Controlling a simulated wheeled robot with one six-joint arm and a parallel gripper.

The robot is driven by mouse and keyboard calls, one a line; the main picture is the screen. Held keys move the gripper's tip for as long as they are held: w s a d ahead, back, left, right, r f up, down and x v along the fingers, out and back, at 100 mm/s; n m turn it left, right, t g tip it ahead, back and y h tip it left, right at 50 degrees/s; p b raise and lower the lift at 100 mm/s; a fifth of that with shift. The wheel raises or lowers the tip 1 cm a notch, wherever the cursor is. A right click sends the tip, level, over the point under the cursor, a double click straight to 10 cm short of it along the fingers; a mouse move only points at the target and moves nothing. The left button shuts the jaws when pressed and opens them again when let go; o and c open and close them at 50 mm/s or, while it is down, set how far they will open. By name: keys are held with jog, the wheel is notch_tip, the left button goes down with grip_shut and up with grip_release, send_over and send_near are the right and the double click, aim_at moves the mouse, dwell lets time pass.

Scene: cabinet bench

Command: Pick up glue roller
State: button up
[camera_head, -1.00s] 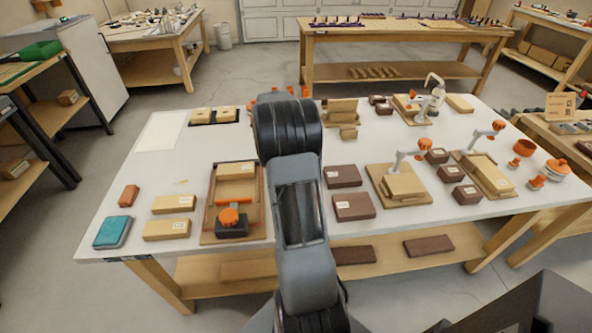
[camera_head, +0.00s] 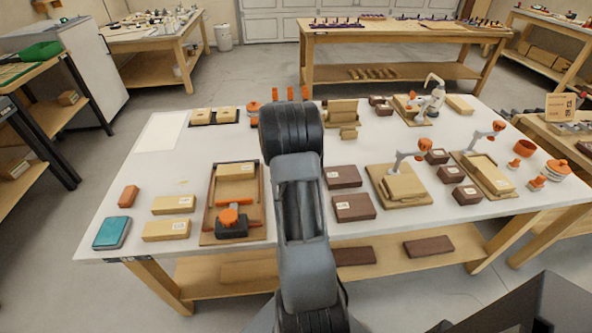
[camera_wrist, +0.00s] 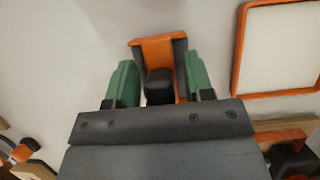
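In the wrist view, an orange and dark grey tool (camera_wrist: 158,52) with a black block-like part lies on the pale table top. It looks like the glue roller, though I cannot be sure. My gripper (camera_wrist: 161,84) has green fingers, one on each side of this tool. The fingers are apart, and pale surface shows between them and the black part, so it looks open. The lower part of the tool is hidden by my gripper body. In the head view my arm covers my gripper and this tool.
A wooden tray (camera_head: 209,203) holds an orange and black piece (camera_head: 232,222). Brown boxes (camera_head: 354,207) lie to the right of my arm. Upright orange parts (camera_head: 290,94) stand behind it. An orange-framed white panel (camera_wrist: 278,48) is right in the wrist view.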

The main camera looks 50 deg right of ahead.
jog(key=c, duration=0.8)
jog(key=shift+o, duration=0.2)
jog(key=shift+r, duration=0.1)
jog(key=shift+r, duration=0.25)
notch_tip(320, 180, up, 2)
jog(key=shift+r, duration=0.1)
jog(key=s+a+r, duration=0.2)
jog(key=s+r, duration=0.3)
jog(key=s, duration=0.1)
jog(key=s+a+r, duration=0.2)
jog(key=s+r, duration=0.3)
jog(key=s, duration=0.2)
jog(key=shift+a, duration=0.4)
jog(key=shift+s+r, duration=0.1)
